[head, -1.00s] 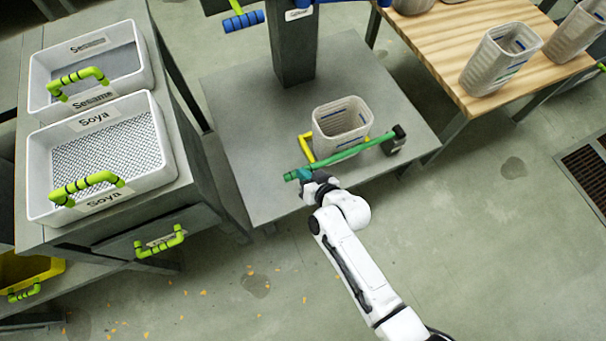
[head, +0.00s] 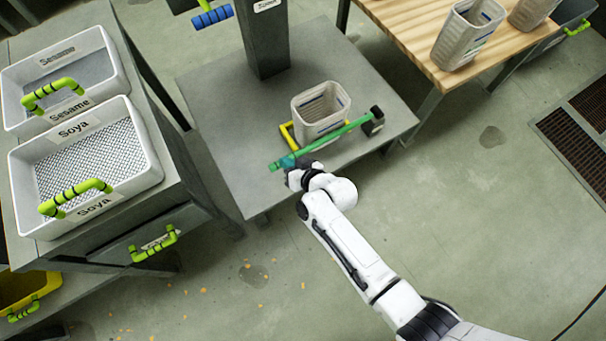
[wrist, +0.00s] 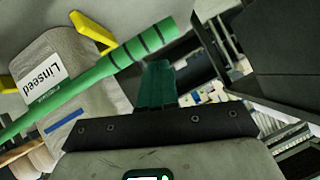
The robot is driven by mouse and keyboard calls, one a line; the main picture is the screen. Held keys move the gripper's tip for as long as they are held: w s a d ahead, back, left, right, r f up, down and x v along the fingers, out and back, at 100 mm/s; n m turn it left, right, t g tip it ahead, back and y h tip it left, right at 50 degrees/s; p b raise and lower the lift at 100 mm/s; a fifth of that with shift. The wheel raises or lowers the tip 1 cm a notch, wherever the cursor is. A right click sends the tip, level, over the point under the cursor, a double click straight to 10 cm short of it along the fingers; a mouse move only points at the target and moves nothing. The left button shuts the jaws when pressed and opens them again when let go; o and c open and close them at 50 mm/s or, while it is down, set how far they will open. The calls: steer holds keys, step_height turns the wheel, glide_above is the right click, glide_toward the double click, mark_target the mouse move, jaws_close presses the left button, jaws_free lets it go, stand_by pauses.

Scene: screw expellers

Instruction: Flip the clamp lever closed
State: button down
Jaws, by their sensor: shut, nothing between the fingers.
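The clamp lever is a long green bar (head: 340,134) with a black block (head: 373,122) at its right end. It runs across the front of a ribbed bin (head: 320,108) on the grey platform. A yellow clamp bracket (head: 288,135) shows at the bin's left side. My gripper (head: 288,161) is shut and empty at the lever's left end. In the wrist view, the lever's black-banded grip (wrist: 142,47) lies just beyond my green fingers (wrist: 157,85). I cannot tell whether they touch. The bin's Linseed label (wrist: 40,78) also shows there.
A grey column (head: 262,40) rises behind the bin. A wooden table (head: 410,35) with more bins stands at the right. White Sesame (head: 108,80) and Soya (head: 150,165) trays sit on a bench at the left. The floor in front of the platform is open.

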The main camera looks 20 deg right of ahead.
steer(key=a+r+p+v, duration=0.1)
steer(key=p+v, duration=0.1)
steer(key=v, duration=0.9)
steer(key=shift+a+r, duration=0.35)
steer(key=shift+a, duration=0.05)
steer(key=s+d+r+m+g+h+p, duration=0.1)
steer(key=s+d+r+g+h+p, duration=0.4)
steer(key=s+d+r, duration=1.4)
step_height(320, 180, up, 2)
steer(key=s+g+p, duration=0.1)
steer(key=g+p, duration=0.3)
steer(key=p, duration=0.2)
steer(key=shift+h+p, duration=0.3)
steer(key=shift+h, duration=0.1)
